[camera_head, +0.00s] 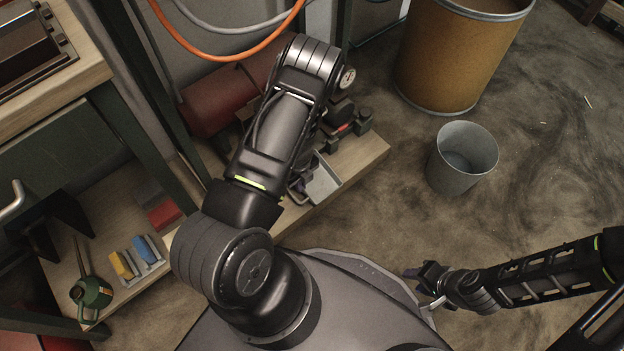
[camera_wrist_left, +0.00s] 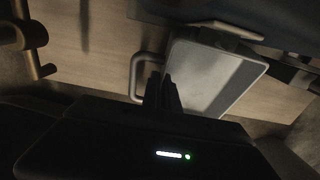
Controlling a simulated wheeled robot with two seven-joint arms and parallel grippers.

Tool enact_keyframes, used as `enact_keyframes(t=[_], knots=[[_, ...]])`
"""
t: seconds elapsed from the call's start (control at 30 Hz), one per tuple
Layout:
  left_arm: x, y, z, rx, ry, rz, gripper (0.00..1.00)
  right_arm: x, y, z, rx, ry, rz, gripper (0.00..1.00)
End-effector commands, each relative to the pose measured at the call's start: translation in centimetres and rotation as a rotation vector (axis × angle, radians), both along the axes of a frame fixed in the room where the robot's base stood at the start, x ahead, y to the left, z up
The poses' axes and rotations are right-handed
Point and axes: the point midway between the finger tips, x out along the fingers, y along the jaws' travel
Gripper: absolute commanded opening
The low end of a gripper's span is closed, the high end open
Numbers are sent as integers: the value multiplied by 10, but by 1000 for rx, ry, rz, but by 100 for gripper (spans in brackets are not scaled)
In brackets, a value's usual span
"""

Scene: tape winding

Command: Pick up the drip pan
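The drip pan is a shallow light-grey tray with a loop handle. In the head view the pan (camera_head: 323,183) lies on the low wooden shelf, partly hidden by my left arm. In the left wrist view the pan (camera_wrist_left: 212,78) is just beyond my left gripper (camera_wrist_left: 162,92), with its handle (camera_wrist_left: 137,72) to the left. The dark left fingers are close together and overlap the area between handle and pan; whether they grip is unclear. In the head view my right gripper (camera_head: 430,285) is low over the floor at lower right, away from the pan; its opening is too small to judge.
The wooden shelf (camera_head: 362,160) also bears dark tools and a red cylinder (camera_head: 222,98). A grey bucket (camera_head: 462,158) and a brown drum (camera_head: 455,55) stand on the floor to the right. An oil can (camera_head: 92,293) is on the lower-left shelf. Floor right of the bucket is clear.

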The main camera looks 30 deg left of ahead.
Motion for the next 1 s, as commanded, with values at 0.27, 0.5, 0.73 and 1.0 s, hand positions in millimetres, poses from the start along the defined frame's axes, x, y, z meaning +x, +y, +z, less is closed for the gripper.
enact_keyframes(t=[0.27, 0.5, 0.73, 1.0], knots=[[0, 0, 0, 0, 0, 0, 0, 0, 0, 0, 0, 0, 0, 36], [1, 0, 0, 1, -1, 0, 0, 0, 0, 0, 0, 0, 0, 36], [0, 0, 1, 1, -1, 0, 0, 0, 0, 1, 0, 0, 0, 36], [-1, -4, 14, 1, 0, -1, 0, -2, 0, 14, 1, 5, 3, 36]])
